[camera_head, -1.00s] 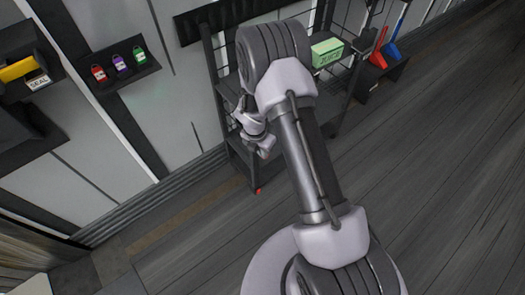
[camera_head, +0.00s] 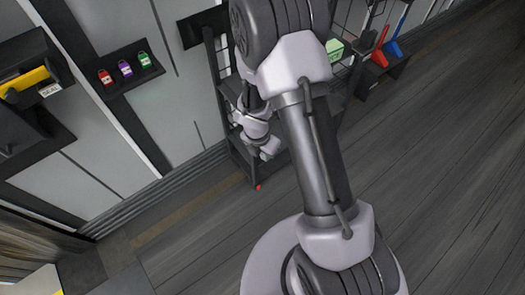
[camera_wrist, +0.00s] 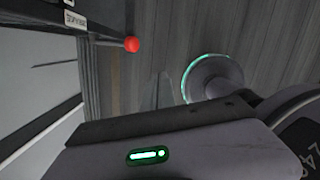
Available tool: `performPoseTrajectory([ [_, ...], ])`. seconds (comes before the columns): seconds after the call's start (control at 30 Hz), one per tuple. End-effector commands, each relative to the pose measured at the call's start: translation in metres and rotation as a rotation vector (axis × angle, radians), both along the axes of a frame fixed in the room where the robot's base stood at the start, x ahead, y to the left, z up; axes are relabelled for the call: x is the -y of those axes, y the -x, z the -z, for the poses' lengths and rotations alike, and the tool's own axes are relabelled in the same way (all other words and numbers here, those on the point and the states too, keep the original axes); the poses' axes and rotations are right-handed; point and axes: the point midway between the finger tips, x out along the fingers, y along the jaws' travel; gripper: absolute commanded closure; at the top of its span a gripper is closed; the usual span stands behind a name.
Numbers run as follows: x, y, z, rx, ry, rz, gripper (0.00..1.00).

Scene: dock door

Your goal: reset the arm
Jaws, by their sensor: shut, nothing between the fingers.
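My gripper (camera_head: 266,150) shows small in the camera_head view, at the end of my folded arm, in front of the dark shelf rack. It is shut and holds nothing. Its fingers are too small to make out clearly, and my upper arm hides part of the wrist. My arm runs up from the bottom centre of the view and bends over at the top.
The shelf rack (camera_head: 238,150) stands close behind my gripper; its red-tipped corner (camera_wrist: 132,44) shows in the wrist view. A green box (camera_head: 334,48) is partly hidden. Red, purple and green padlocks (camera_head: 125,68) sit on a wall ledge. Floor at right (camera_head: 440,150) is clear.

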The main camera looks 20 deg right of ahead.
Motion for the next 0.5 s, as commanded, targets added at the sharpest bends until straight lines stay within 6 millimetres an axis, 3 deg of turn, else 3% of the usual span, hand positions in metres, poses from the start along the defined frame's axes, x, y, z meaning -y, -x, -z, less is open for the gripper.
performPoseTrajectory([
  [0.4,0.000,-0.001,-0.001,0.004,0.000,0.005,1.00],
  [0.47,0.001,-0.004,-0.012,0.024,0.000,0.055,1.00],
  [0.5,0.003,-0.008,-0.028,0.057,-0.002,0.138,1.00],
])
